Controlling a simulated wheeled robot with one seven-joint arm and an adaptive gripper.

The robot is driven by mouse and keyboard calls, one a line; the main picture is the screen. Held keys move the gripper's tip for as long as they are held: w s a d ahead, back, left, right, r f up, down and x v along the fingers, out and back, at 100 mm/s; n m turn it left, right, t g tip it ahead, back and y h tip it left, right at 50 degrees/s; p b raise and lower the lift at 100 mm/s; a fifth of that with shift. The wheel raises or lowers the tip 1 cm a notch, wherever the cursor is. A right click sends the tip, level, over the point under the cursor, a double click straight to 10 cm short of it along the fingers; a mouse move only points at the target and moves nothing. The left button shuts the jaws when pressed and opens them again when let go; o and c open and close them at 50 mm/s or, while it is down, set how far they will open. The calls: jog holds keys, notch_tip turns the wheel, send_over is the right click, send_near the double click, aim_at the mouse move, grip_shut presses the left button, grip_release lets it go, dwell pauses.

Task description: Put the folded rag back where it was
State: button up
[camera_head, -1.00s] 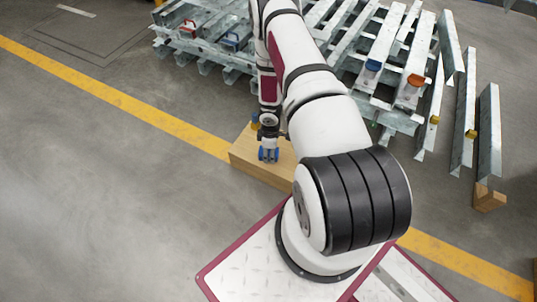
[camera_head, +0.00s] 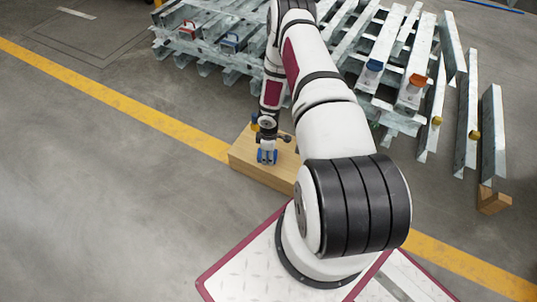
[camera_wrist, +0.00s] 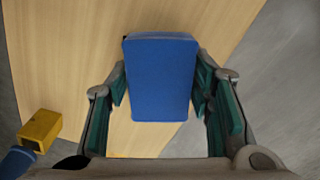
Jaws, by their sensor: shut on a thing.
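The folded rag is a flat blue rectangle (camera_wrist: 160,77) in the middle of the wrist view. My gripper (camera_wrist: 161,84) is shut on it, with one green-padded finger at each side. In the head view the rag (camera_head: 267,157) shows as a small blue patch under my gripper (camera_head: 267,151). It is over the top of a pale wooden block (camera_head: 244,158), which also fills much of the wrist view (camera_wrist: 60,55). I cannot tell whether the rag touches the wood. Parts of the wood are hidden by my arm.
A yellow and blue item (camera_wrist: 40,130) is at the lower left of the wrist view. Grey metal beams (camera_head: 345,55) are stacked behind the block, with blue (camera_head: 374,66) and orange (camera_head: 416,81) pieces on them. Floor at left is clear.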

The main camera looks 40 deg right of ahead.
jog(key=o, duration=1.1)
jog(key=shift+o, duration=0.2)
jog(key=shift+r, duration=0.1)
jog(key=w+d+r+m+h+p, duration=0.1)
jog(key=w+r+p, duration=0.15)
jog(key=r, duration=1.35)
jog(key=w+d+r+m+h+p, duration=0.1)
jog(key=r+h+p, duration=0.15)
jog(key=r, duration=1.25)
jog(key=s+a+r+m, duration=0.1)
jog(key=s+a+r, duration=0.1)
jog(key=r, duration=0.8)
jog(key=s+a+r+m, duration=0.2)
jog(key=a+r, duration=0.1)
jog(key=r, duration=0.7)
jog(key=s+a+r+m, duration=0.3)
jog(key=s+a+r, duration=0.6)
jog(key=s+r, duration=0.3)
jog(key=s+a+r+y, duration=0.1)
jog(key=s+a, duration=0.4)
jog(key=s, duration=0.3)
jog(key=s+a+r+y, duration=0.1)
jog(key=s+a+y, duration=0.1)
jog(key=s+a, duration=0.3)
jog(key=s, duration=0.3)
jog(key=shift+s+a+r+m, duration=0.15)
jog(key=shift+s+r+m, duration=0.1)
jog(key=shift+m, duration=0.15)
